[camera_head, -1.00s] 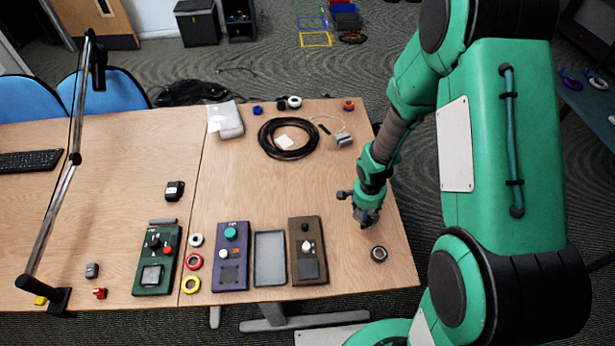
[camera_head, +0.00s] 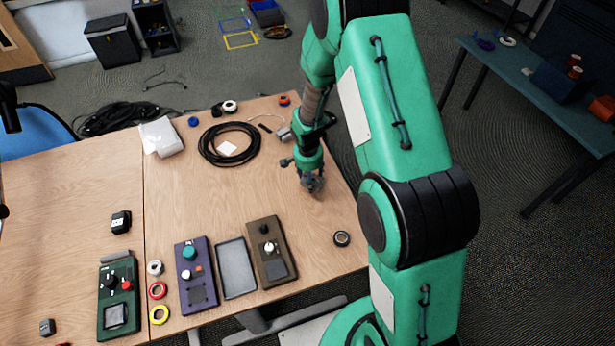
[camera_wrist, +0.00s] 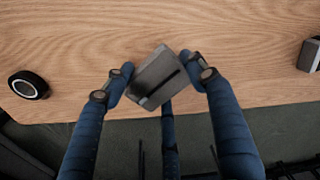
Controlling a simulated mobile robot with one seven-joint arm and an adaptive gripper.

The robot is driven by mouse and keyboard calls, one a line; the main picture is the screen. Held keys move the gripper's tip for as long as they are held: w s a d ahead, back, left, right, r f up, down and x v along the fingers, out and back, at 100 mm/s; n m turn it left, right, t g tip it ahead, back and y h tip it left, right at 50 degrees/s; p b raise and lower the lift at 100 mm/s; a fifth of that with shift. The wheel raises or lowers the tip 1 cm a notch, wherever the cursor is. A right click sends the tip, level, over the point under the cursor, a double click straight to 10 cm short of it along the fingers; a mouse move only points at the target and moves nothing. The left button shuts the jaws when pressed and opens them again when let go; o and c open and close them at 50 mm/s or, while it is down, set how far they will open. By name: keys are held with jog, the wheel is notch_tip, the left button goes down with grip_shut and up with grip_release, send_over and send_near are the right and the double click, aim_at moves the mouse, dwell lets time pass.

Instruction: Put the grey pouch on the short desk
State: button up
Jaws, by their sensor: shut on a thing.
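My gripper (camera_head: 314,188) is at the right part of the wooden desk (camera_head: 215,185), low over its top. In the wrist view its blue fingers (camera_wrist: 158,85) are shut on a small grey thing with a dark slit, which I take to be the grey pouch (camera_wrist: 150,78). It is tilted between the fingertips; the lower part is hidden. In the head view the gripper hides most of it, and I cannot tell whether it touches the desk. A teal desk (camera_head: 535,95) stands apart at the far right; I cannot tell which desk is the short one.
A black tape roll (camera_head: 342,239) lies near the wooden desk's right edge. A black cable coil (camera_head: 212,158), a pale packet (camera_head: 162,138) and a grey connector (camera_head: 284,134) lie at the back. Control boxes and a grey tray (camera_head: 236,280) line the front. Open floor separates the desks.

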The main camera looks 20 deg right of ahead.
jog(key=shift+w+d+f, duration=0.1)
jog(key=shift+w, duration=0.95)
jog(key=shift+w+d+f, duration=0.1)
jog(key=shift+w, duration=0.95)
jog(key=shift+f, duration=0.1)
jog(key=shift+f+b, duration=0.5)
jog(key=shift+f, duration=1.15)
jog(key=shift+f, duration=0.1)
jog(key=o, duration=1.2)
jog(key=r, duration=0.4)
jog(key=r+p, duration=0.1)
jog(key=r, duration=0.3)
jog(key=s+a+r+p, duration=0.1)
jog(key=r, duration=0.3)
jog(key=shift+r, duration=0.1)
